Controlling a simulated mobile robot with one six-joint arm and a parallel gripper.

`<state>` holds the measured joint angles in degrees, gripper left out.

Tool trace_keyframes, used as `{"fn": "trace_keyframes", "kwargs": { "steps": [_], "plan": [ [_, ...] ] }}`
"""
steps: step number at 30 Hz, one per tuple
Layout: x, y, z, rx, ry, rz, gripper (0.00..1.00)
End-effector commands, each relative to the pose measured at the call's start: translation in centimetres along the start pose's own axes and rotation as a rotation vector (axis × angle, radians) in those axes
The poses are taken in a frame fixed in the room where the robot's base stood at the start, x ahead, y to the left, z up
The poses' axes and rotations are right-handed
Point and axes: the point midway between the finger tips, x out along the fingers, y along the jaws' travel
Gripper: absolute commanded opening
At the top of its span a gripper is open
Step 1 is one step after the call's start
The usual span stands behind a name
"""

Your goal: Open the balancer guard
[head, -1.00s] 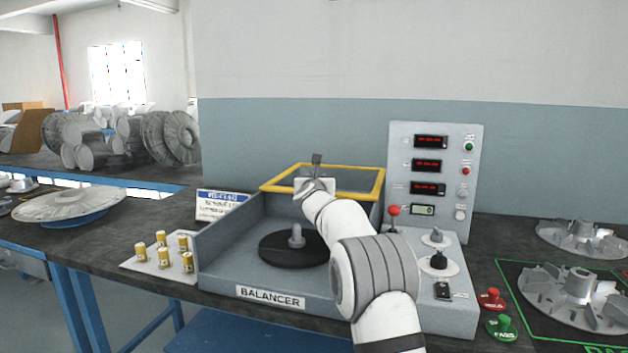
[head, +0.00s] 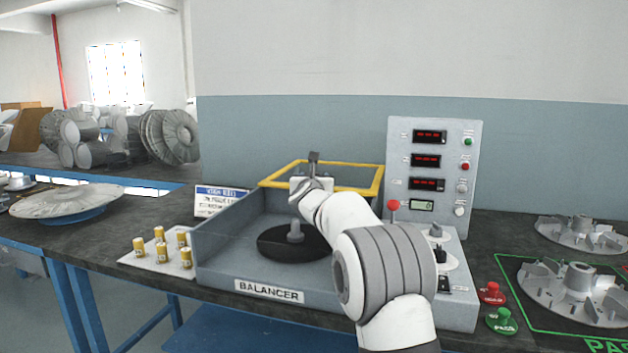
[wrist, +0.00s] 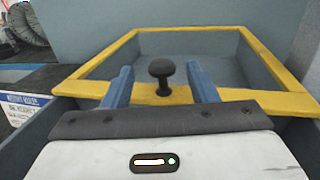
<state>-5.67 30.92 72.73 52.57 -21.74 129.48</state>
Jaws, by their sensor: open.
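The balancer guard (head: 377,180) is a yellow-framed panel standing raised at the back of the grey balancer box (head: 215,262). In the wrist view its yellow frame (wrist: 92,88) surrounds a grey see-through pane, and a black knob (wrist: 161,75) stands on its near bar. My gripper (wrist: 160,92) is open, with one blue-grey finger on each side of the knob and apart from it. In the head view my gripper (head: 314,160) is at the near left part of the guard frame, and my arm hides part of the guard.
A control panel (head: 432,150) with red displays stands right of the box, with a red-knobbed lever (head: 393,206) beside my arm. Brass weights (head: 160,250) stand on a plate at left. Red (head: 491,292) and green (head: 503,320) buttons and finned impellers (head: 580,290) lie right.

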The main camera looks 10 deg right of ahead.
Motion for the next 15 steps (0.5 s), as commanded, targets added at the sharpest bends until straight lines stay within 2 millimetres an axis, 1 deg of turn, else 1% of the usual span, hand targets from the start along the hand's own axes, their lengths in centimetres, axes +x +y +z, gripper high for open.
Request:
{"fn": "trace_keyframes", "kwargs": {
  "steps": [1, 6, 10, 15],
  "plan": [
    [-0.8, 0.1, -0.1, 0.000, -0.001, 0.001, 0.53],
    [-2.6, 0.0, -0.1, 0.000, 0.000, 0.000, 0.53],
    [-3.2, 0.0, 0.0, 0.000, -0.001, 0.000, 0.53],
    [-3.3, 0.0, 0.0, 0.000, 0.000, 0.000, 0.53]
  ]
}}
